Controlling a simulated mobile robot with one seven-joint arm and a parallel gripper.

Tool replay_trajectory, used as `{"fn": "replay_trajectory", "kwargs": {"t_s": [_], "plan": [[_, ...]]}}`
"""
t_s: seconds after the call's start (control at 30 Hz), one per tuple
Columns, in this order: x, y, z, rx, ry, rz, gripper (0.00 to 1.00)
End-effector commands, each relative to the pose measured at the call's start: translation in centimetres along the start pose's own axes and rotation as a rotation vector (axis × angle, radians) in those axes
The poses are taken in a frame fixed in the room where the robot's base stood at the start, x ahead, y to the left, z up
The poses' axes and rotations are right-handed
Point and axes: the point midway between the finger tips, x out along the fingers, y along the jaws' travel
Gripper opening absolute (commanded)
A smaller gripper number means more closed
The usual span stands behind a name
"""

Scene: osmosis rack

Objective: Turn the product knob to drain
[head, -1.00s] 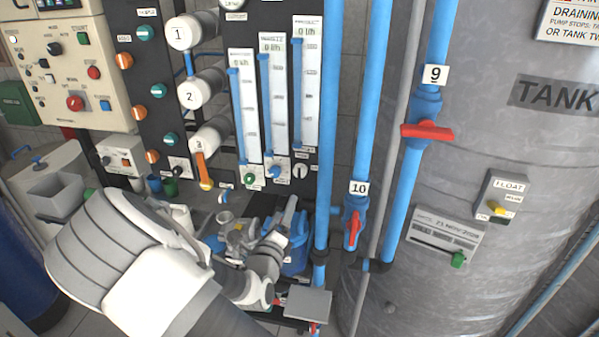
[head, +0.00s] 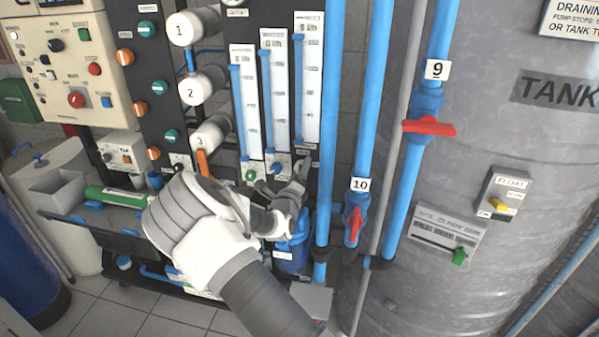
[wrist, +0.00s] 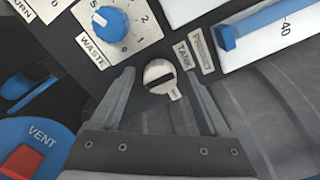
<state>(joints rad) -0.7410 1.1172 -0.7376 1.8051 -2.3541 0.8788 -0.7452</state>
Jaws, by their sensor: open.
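The product knob (wrist: 160,76) is a small pale round selector with a dark bar across its face, on the dark panel in the wrist view. Labels TANK (wrist: 183,55) and PRODUCT (wrist: 201,48) sit at its upper right. A small tag at its lower edge is too small to read. My gripper (wrist: 159,86) is open, with one finger on each side of the knob and visible gaps to it. In the head view my gripper (head: 298,172) is at the panel's lower right and hides the knob.
A blue WASTE knob (wrist: 111,23) is close to the left finger in the wrist view. Lower left is a blue VENT part with a red block (wrist: 22,161). Blue pipes with red valve handles (head: 428,127) stand right of the panel.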

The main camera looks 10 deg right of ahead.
Motion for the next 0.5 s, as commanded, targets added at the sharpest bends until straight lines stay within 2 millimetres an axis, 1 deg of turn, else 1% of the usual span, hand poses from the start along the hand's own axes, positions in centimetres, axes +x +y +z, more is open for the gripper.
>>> {"fn": "replay_trajectory", "kwargs": {"t_s": [0.27,0.3,0.37,0.5], "plan": [[0.18,0.01,0.02,0.000,0.000,0.000,0.79],[0.18,0.01,0.02,0.000,0.000,0.000,0.75],[0.17,0.01,0.02,0.000,0.000,0.000,0.65],[0.16,0.01,0.01,0.000,0.000,0.000,0.39]]}}
